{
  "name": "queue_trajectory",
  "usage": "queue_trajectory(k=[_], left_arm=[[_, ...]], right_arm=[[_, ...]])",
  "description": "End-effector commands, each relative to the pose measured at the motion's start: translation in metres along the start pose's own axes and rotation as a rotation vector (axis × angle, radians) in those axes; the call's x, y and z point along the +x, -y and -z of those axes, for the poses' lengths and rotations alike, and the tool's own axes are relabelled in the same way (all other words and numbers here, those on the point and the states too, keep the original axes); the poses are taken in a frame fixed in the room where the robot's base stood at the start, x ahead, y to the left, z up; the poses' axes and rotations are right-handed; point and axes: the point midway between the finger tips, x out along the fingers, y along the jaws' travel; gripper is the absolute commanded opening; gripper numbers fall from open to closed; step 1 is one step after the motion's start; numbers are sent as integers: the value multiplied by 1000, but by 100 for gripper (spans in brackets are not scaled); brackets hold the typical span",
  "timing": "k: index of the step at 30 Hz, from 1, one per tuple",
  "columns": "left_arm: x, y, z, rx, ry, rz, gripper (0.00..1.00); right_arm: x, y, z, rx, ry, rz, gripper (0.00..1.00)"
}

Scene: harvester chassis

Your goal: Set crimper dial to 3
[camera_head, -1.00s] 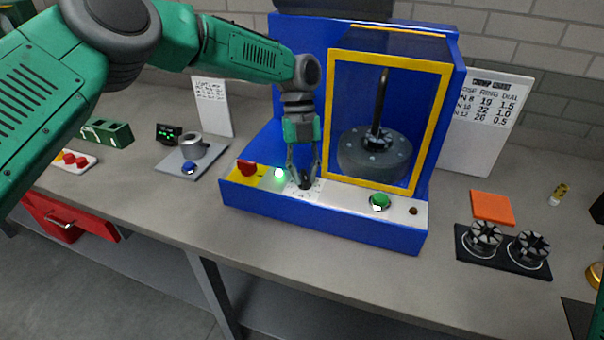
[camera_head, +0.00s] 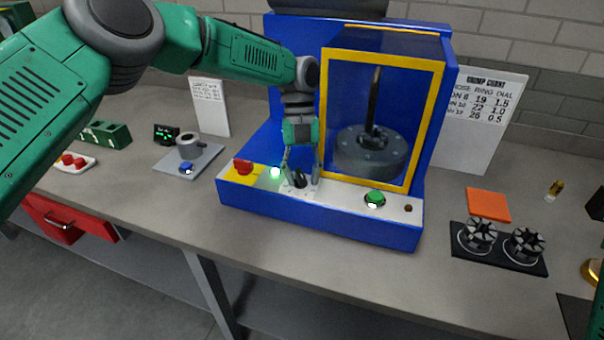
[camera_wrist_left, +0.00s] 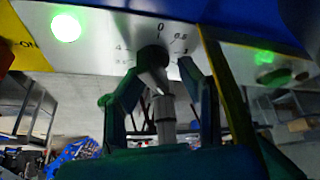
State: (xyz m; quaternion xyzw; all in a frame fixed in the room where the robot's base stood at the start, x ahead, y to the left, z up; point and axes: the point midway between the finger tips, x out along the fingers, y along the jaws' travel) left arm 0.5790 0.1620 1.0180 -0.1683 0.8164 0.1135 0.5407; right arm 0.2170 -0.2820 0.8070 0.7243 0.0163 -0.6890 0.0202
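The blue crimper (camera_head: 320,222) stands on the bench with a yellow-framed window. Its black dial (camera_head: 299,180) is on the pale front panel, right of a lit green lamp (camera_head: 275,172). My left gripper (camera_head: 301,180) points down over the dial, with one finger on each side. In the left wrist view, the dial (camera_wrist_left: 152,56) lies between the open fingertips (camera_wrist_left: 163,70), and a gap shows beside it. Printed marks including 0 and 0.5 surround the dial; its pointer direction is unclear. My right gripper is out of view.
A red button (camera_head: 243,166) sits left of the dial and a green button (camera_head: 375,198) right of it. A die holder (camera_head: 497,262) and an orange block (camera_head: 488,205) lie to the right. A printed chart (camera_head: 484,118) stands behind. Clear bench lies in front.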

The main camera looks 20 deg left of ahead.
Motion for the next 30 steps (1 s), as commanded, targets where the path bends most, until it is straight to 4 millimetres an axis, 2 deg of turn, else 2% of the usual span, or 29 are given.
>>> queue_trajectory(k=[4,7,15,19,24,30], left_arm=[[-4,-1,-1,-1,4,3,33],[-15,-1,3,-1,6,4,33],[-63,1,26,1,5,2,33],[-80,2,34,1,2,1,33],[-90,2,39,1,0,-1,33],[-92,2,40,1,0,-1,33]], right_arm=[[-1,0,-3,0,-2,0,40],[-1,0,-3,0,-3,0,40],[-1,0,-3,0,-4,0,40],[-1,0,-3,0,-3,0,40],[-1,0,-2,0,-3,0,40],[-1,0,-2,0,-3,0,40]])
